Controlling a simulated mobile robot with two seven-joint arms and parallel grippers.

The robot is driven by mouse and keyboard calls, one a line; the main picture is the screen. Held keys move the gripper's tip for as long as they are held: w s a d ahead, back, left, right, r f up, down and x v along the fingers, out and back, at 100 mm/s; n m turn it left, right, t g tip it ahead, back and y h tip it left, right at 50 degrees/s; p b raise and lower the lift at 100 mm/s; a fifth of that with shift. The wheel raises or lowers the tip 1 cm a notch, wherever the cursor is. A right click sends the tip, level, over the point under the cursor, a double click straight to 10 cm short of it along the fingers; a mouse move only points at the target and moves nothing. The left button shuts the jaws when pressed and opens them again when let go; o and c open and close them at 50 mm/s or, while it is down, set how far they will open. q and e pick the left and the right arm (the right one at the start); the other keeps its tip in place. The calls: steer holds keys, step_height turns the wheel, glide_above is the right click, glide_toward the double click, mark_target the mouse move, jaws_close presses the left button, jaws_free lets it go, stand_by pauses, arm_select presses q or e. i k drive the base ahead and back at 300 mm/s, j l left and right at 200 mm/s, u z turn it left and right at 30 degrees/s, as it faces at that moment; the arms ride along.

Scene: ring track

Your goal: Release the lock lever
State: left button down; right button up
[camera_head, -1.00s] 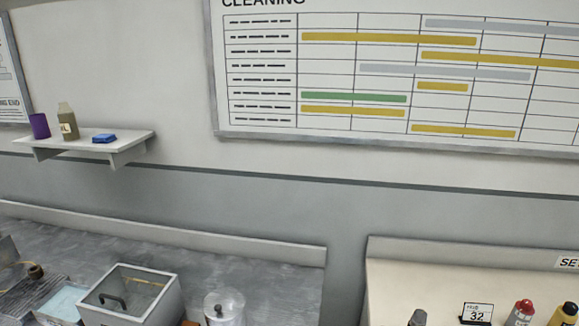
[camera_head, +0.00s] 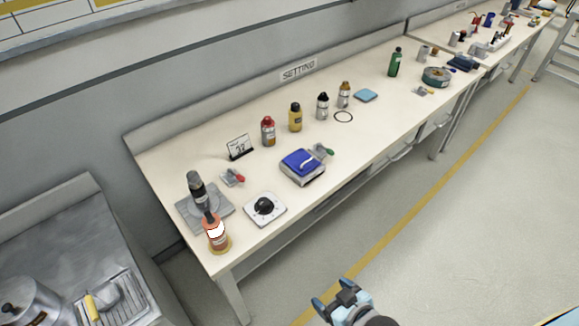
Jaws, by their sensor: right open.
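Two small grey metal levers show on the cream bench in the head view. One has a red handle (camera_head: 234,178) and sits near the dark upright tool. The other has a green handle (camera_head: 326,153) and sits at the back right corner of a blue-topped grey box (camera_head: 302,165). I cannot tell which of them is the lock lever, nor whether either is locked. My right gripper (camera_head: 332,295) is open and empty, below the bench's front edge in the picture and apart from both levers. My left gripper is out of view.
The bench (camera_head: 172,165) also bears a dial box (camera_head: 265,208), an orange bottle (camera_head: 216,235), a number card (camera_head: 239,147) and several bottles along the back. A steel counter (camera_head: 45,240) stands at left. The floor (camera_head: 445,230) in front is clear.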

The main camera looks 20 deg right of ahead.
mark_target(241, 179)
steer(key=z, duration=0.15)
steer(key=i+j+u, duration=0.25)
steer(key=j, duration=0.15)
steer(key=j+u, duration=0.2)
steer(key=j, duration=0.15)
steer(key=i+j+u, duration=0.25)
steer(key=j, duration=0.05)
